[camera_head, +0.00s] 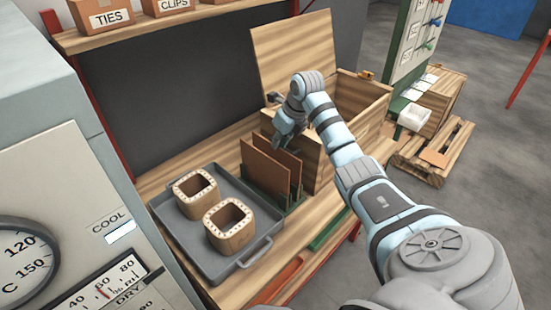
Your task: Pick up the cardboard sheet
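Two brown cardboard sheets stand upright in a dark green rack (295,203) on the wooden bench. The front cardboard sheet (263,172) is nearer the tray, and the rear sheet (286,158) is just behind it. My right gripper (284,145) points down close to the top edges of the sheets. Its fingers are small and dark, so I cannot tell whether they are open, or whether they touch a sheet. My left gripper is not in view.
A grey tray (170,217) holds two square wooden coil formers (195,193) (230,226) left of the rack. An open wooden box (370,101) stands behind the rack, its lid raised. A gauge cabinet (60,180) fills the left side. A pallet (432,160) lies at right.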

